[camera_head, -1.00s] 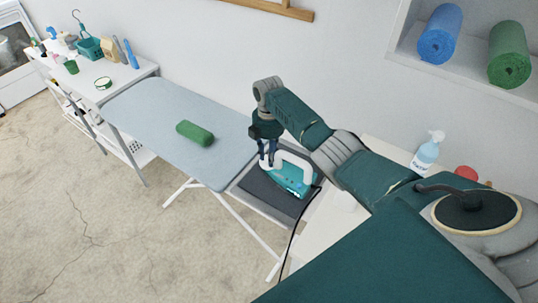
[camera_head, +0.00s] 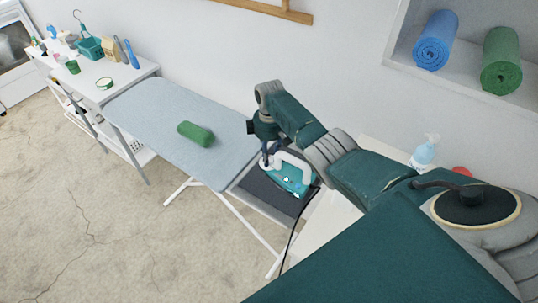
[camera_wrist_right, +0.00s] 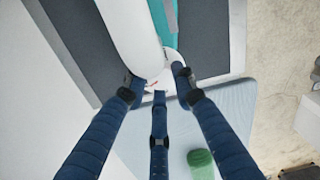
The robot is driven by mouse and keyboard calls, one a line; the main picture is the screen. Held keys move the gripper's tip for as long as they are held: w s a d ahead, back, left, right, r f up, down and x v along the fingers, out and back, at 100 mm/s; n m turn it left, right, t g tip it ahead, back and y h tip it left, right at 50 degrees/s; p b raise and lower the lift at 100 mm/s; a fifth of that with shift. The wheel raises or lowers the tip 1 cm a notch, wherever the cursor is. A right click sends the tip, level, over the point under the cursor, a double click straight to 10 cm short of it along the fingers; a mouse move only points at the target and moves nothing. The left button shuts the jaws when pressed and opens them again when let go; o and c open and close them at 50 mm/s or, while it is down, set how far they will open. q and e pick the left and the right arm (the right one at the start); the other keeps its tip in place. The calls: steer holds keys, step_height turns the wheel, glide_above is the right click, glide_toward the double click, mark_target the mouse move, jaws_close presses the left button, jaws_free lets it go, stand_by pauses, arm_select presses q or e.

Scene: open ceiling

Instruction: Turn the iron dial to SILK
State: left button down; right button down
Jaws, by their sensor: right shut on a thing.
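The teal iron (camera_head: 290,181) with its white handle (camera_head: 303,167) stands on the dark rest pad (camera_head: 264,192) at the right end of the ironing board. In the right wrist view, a small white round dial (camera_wrist_right: 157,82) with faint red marks sits by the base of the white handle (camera_wrist_right: 130,35). My right gripper (camera_wrist_right: 158,88) has its three blue fingers closed around the dial. The dial's lettering is too small and too covered to read. In the head view, my right gripper (camera_head: 269,162) reaches down at the iron's left end. My left gripper is out of view.
A green roll (camera_head: 196,133) lies on the pale blue ironing board (camera_head: 160,105). A spray bottle (camera_head: 424,153) stands on a white surface to the right. A black cord hangs below the iron. A white table (camera_head: 115,75) with several small items is at the far left.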

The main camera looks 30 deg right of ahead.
steer(key=shift+w+r, duration=0.1)
steer(key=shift+w, duration=0.05)
stand_by(0.3)
steer(key=c, duration=1.4)
jaws_free()
step_height(320, 180, up, 12)
